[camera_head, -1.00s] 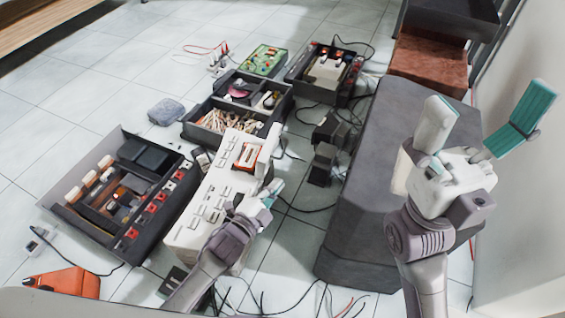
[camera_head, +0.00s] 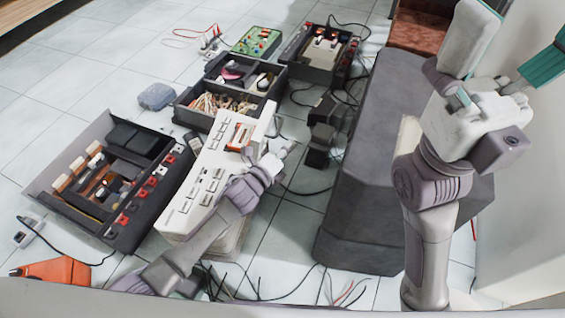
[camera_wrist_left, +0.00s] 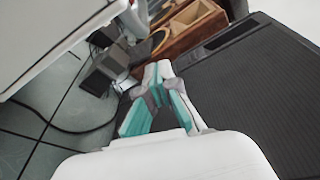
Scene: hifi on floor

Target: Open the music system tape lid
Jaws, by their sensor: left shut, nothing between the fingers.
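The white music system (camera_head: 205,190) lies on the floor left of centre, with rows of keys on top. Its tape compartment (camera_head: 239,135) shows orange near the far end. A pale panel, seemingly the tape lid (camera_head: 267,122), stands raised along the compartment's right side. My left gripper (camera_head: 284,150) is shut and empty, just right of that end; I cannot tell whether it touches. In the left wrist view its fingertips (camera_wrist_left: 158,68) meet, and a white edge (camera_wrist_left: 60,35), likely the music system, is at upper left. My right gripper (camera_head: 512,65) is raised at the right, fingers spread.
A dark open case (camera_head: 150,215) lies left of the music system. Partitioned boxes (camera_head: 205,118) stand beyond it. A large grey block (camera_head: 385,150) is to the right. Cables and small dark blocks (camera_head: 318,145) occupy the floor between.

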